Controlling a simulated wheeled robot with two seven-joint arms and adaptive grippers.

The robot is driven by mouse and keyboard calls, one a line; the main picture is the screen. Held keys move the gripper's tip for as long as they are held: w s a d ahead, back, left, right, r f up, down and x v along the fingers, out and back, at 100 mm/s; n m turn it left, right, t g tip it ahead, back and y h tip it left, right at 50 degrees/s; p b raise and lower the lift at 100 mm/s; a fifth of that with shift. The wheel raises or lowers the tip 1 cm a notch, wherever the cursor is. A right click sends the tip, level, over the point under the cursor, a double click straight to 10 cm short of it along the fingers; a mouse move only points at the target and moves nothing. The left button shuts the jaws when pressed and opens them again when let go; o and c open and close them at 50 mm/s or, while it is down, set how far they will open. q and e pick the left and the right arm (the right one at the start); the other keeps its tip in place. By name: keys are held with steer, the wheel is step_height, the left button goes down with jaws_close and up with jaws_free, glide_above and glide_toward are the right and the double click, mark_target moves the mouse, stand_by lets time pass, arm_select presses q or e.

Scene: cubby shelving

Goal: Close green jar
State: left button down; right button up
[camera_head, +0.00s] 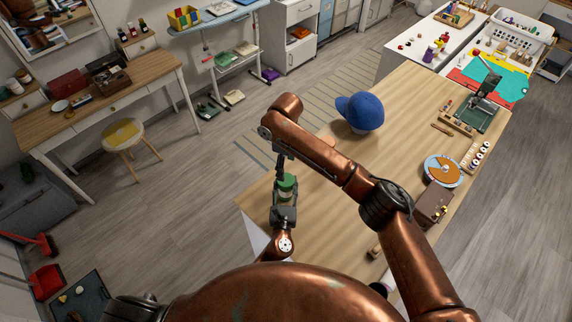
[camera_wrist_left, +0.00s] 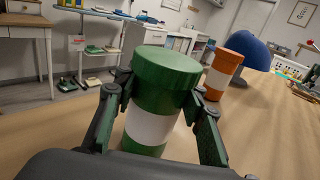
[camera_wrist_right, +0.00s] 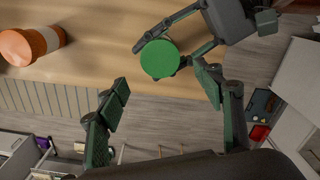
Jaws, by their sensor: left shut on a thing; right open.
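The green jar (camera_wrist_left: 150,128) has a white band and stands upright near the table's left edge. Its green lid (camera_wrist_left: 165,68) sits level on top; how tightly cannot be told. My left gripper (camera_head: 284,204) is shut on the jar's body, one finger on each side. My right gripper (camera_head: 282,168) is above the jar, pointing down. In the right wrist view its fingers are open and empty, and the lid (camera_wrist_right: 160,58) shows beyond them, a little above the midline between the tips. In the head view my right arm partly covers the jar.
A blue cap (camera_head: 362,112) lies further back. A round orange-and-blue disc (camera_head: 443,170) and small items line the right side.

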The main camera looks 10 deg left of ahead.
mark_target(286, 179)
steer(key=shift+f, duration=3.95)
steer(key=c, duration=1.2)
steer(key=o, duration=1.4)
steer(key=shift+c, duration=0.2)
step_height(286, 179, up, 12)
